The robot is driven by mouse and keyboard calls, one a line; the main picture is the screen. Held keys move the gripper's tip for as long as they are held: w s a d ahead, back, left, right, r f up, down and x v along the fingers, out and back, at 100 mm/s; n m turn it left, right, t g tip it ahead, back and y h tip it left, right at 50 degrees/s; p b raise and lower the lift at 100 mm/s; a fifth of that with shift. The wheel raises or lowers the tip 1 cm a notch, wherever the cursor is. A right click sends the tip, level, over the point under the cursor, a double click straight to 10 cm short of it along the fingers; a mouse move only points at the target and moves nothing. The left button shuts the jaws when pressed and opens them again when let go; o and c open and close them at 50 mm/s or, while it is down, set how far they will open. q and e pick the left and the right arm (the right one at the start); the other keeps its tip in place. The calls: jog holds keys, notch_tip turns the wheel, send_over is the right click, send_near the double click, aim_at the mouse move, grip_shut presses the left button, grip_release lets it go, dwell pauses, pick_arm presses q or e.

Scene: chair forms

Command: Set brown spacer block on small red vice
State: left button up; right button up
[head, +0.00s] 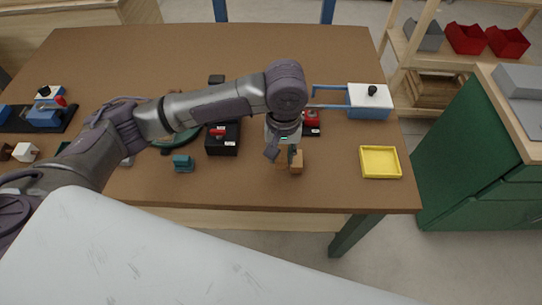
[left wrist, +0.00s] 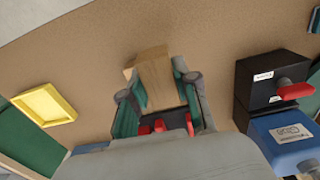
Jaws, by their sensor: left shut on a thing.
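The brown spacer block (head: 297,162) is between the fingers of my left gripper (head: 289,153), which is shut on it near the table's front edge. In the left wrist view the block (left wrist: 158,75) sticks out past the fingertips of the gripper (left wrist: 160,98). I cannot tell whether it touches the table. The small red vice (head: 312,118) stands just behind and to the right of the gripper, partly hidden by my arm. Its red parts (left wrist: 158,127) show low in the left wrist view, partly covered by the gripper. My right gripper is not in view.
A yellow tray (head: 380,162) lies to the right, and a blue-and-white box (head: 369,103) stands behind it. A black block with a red handle (head: 222,140) and a teal item (head: 183,163) stand to the left. Bare table separates the gripper from the tray.

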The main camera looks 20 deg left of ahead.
pick_arm(q)
jog(key=w+a+f, duration=0.1)
jog(key=a+f, duration=0.1)
jog(key=a, duration=0.1)
jog(key=shift+w, duration=0.4)
notch_tip(320, 180, down, 4)
jog(key=shift+w+f, duration=0.1)
jog(key=o, duration=1)
jog(key=shift+f, duration=0.1)
jog(key=shift+o, duration=0.2)
notch_tip(320, 180, up, 12)
